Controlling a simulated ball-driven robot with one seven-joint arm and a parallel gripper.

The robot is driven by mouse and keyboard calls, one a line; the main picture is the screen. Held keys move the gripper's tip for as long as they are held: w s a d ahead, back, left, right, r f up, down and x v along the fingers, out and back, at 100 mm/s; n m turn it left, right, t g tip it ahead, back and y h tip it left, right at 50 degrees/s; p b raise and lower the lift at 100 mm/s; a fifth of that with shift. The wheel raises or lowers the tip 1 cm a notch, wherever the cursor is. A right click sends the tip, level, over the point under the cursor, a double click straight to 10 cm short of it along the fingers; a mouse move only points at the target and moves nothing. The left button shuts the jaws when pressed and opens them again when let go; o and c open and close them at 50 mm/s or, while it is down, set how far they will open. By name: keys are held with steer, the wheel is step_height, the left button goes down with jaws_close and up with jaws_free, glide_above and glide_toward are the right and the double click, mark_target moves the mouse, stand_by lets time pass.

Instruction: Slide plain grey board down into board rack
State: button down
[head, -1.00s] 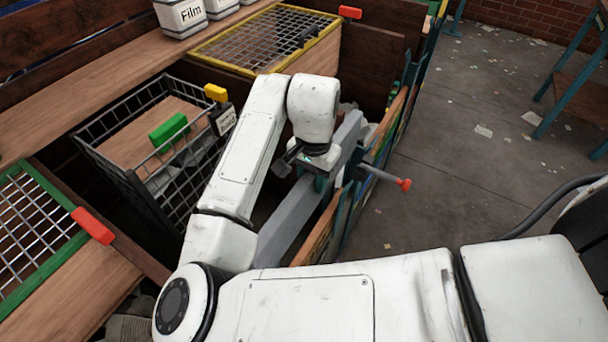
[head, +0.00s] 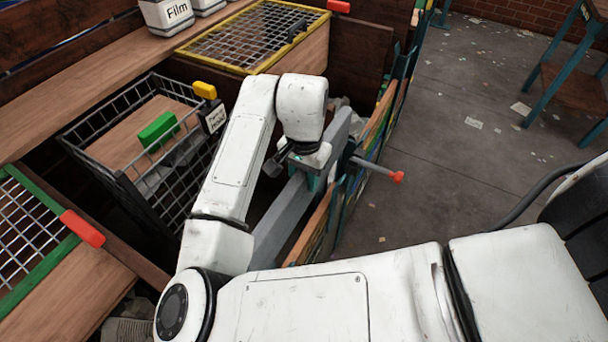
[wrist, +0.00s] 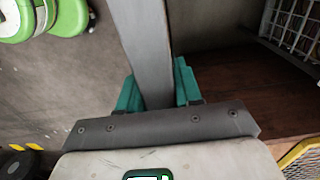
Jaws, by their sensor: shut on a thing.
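The plain grey board (head: 277,222) is a long flat piece standing on edge, running from lower left to upper right in the head view. My gripper (head: 308,174) is shut on its upper edge. In the wrist view the teal fingers of my gripper (wrist: 158,92) press on both sides of the grey board (wrist: 143,40). The board rack (head: 377,133), with teal posts and wood-coloured boards, stands just right of the grey board. The grey board's lower edge is partly hidden by my arm, so I cannot tell if it is in a slot.
A rod with a red tip (head: 397,177) sticks out right of the rack. A black wire crate (head: 88,129) with a green block (head: 157,131) is at left. A yellow-framed mesh lid (head: 250,37) is behind. Open floor (head: 450,150) lies to the right.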

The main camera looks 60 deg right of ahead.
mark_target(304, 199)
step_height(304, 199, down, 18)
steer(key=b, duration=1.2)
steer(key=shift+f, duration=0.2)
steer(key=shift+f+b, duration=0.45)
steer(key=shift+f, duration=0.05)
steer(key=c, duration=0.7)
jaws_free()
step_height(304, 199, up, 11)
steer(key=shift+f+p, duration=0.1)
steer(key=shift+p, duration=0.25)
